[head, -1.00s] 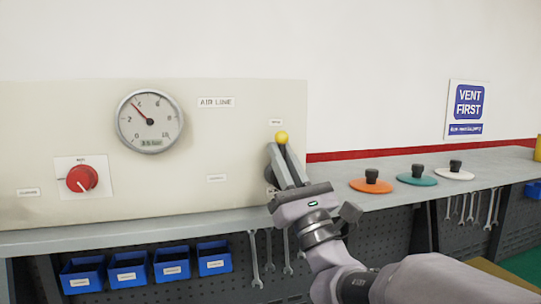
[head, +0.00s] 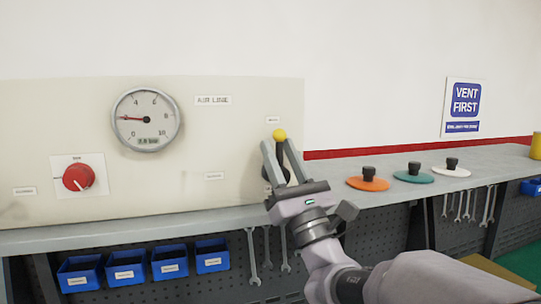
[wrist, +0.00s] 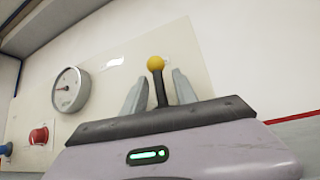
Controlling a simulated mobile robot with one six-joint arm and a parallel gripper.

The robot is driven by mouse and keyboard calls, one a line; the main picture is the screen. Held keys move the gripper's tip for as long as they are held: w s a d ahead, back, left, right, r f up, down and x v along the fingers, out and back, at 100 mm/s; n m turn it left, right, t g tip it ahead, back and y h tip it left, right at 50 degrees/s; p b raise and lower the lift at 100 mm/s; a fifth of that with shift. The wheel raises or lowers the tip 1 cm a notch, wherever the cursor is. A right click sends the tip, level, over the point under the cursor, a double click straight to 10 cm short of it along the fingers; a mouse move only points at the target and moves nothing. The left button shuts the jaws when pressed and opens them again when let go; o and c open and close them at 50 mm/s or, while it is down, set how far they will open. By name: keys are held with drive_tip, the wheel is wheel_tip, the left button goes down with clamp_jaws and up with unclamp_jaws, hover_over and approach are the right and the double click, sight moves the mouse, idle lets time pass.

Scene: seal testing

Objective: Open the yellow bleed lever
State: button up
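The yellow bleed lever has a yellow ball (head: 279,134) on a dark stem, low on the right part of the beige panel (head: 235,140). My gripper (head: 287,163) is in front of it with its two fingers spread apart. In the wrist view the ball (wrist: 156,63) and stem stand between the two fingers (wrist: 159,92), with a visible gap on each side. The ball rises above the fingertips. The lever's base is hidden behind my gripper.
A round gauge (head: 146,119) reads about 2. A red knob (head: 78,177) is at the panel's lower left. Orange (head: 367,182), teal (head: 413,177) and white (head: 451,172) discs with black knobs lie on the grey bench to the right. Blue bins (head: 170,262) and wrenches hang below.

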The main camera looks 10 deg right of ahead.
drive_tip(key=b+v, duration=0.6)
drive_tip(key=v, duration=1.1)
drive_tip(key=shift+s+f, duration=0.15)
